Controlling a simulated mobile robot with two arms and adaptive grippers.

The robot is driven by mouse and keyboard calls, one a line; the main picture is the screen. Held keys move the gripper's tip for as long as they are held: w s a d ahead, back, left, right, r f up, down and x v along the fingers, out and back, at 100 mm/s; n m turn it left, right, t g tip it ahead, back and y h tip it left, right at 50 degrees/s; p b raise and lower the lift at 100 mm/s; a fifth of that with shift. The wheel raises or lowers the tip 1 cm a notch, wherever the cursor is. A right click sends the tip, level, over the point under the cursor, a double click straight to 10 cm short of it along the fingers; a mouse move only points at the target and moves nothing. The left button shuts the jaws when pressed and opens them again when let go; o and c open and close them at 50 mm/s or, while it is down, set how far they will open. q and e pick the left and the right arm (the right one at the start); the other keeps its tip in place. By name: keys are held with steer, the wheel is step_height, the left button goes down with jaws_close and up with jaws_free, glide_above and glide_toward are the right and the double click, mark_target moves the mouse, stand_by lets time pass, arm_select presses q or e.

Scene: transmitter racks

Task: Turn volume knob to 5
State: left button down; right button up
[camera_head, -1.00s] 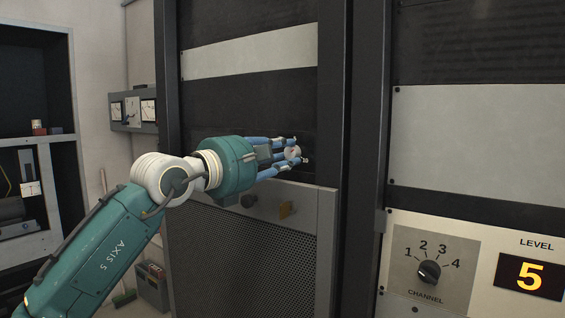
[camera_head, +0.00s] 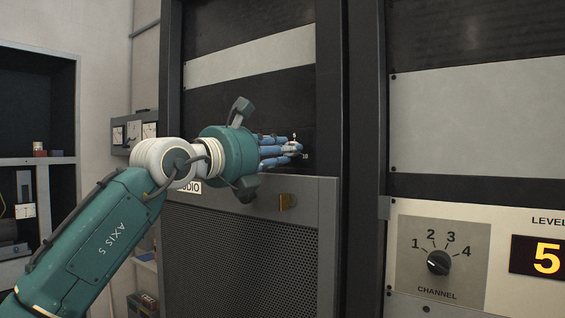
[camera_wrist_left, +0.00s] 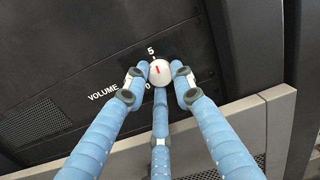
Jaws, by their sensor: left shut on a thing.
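The volume knob (camera_wrist_left: 159,68) is round and pale with a red pointer line, on a dark panel in the left wrist view. Its line points up, close to the printed 5 (camera_wrist_left: 151,50). The VOLUME label (camera_wrist_left: 103,91) is to its left. My left gripper (camera_wrist_left: 160,79) has three blue fingers closed around the knob, with tips against its sides. In the head view my left gripper (camera_head: 291,148) reaches from the left to the dark rack panel; its fingers largely hide the knob there. My right gripper is in neither view.
On the right, a CHANNEL knob (camera_head: 438,262) sits beside a LEVEL display (camera_head: 540,257) reading 5. Small meters (camera_head: 135,131) hang on the wall behind my arm.

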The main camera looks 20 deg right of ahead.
arm_select(q)
steer(key=shift+a+r+n+b, duration=0.1)
steer(key=shift+r+n+b, duration=0.25)
steer(key=shift+n, duration=0.15)
steer(key=shift+r, duration=0.1)
steer(key=c, duration=1.4)
jaws_free()
steer(key=shift+c, duration=0.2)
steer(key=shift+f, duration=0.2)
steer(key=shift+s+a+f, duration=0.15)
steer(key=shift+s+a, duration=0.15)
steer(key=shift+a, duration=0.1)
steer(key=v, duration=1.1)
